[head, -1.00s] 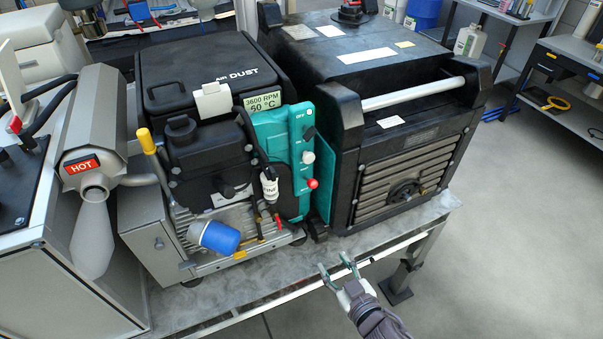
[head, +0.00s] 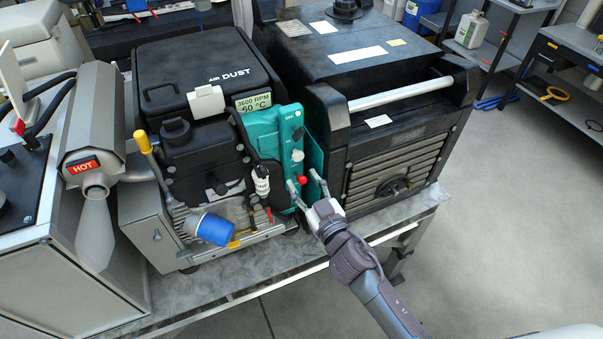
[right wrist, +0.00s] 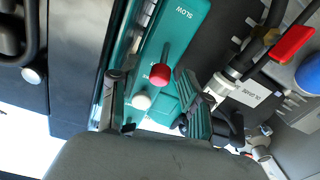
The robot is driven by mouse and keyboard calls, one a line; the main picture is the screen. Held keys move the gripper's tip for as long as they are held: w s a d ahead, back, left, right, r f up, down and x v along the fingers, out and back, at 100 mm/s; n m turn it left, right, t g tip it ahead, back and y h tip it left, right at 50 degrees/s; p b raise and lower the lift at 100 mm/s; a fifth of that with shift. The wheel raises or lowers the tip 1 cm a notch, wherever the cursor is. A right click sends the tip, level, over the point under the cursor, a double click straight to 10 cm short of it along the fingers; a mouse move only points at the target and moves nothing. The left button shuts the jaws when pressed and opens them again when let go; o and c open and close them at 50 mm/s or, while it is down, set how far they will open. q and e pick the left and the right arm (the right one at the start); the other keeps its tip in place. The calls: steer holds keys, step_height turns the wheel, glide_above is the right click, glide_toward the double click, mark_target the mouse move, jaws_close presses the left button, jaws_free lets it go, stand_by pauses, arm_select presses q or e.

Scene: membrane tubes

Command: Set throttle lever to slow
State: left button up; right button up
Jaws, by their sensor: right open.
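A teal control panel (head: 290,122) stands upright on the side of the black generator-like machine. A lever with a red knob (head: 302,180) sticks out low on it. The right wrist view also shows the red knob (right wrist: 160,75) on its dark stem, with the word SLOW printed on the teal panel (right wrist: 188,35) near it. A white knob (right wrist: 141,101) sits close by. My right gripper (head: 304,181) is open, its fingers on either side of the red knob. I cannot tell whether a finger touches it. My left gripper is not in view.
A black machine with a silver handle bar (head: 405,94) stands close to the right of the panel. A blue filter (head: 214,229) and a yellow-handled dipstick (head: 144,143) lie to the left. A HOT-labelled muffler (head: 92,135) is further left. The bench's front edge is free.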

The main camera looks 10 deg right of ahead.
steer(key=shift+x, duration=1)
jaws_close()
steer(key=shift+f, duration=0.15)
steer(key=shift+s+f+t+y+b, duration=0.1)
steer(key=shift+f+t+y+b, duration=0.7)
steer(key=shift+b, duration=3.65)
steer(key=shift+s+f+t+y+b, duration=0.15)
steer(key=shift+t+b, duration=1.2)
steer(key=shift+b, duration=3.15)
steer(key=shift+s+f+t+y+b, duration=0.1)
steer(key=shift+f+t+y+b, duration=0.7)
steer(key=shift+b, duration=3.65)
steer(key=shift+r+t+h, duration=0.25)
steer(key=shift+r+h, duration=0.1)
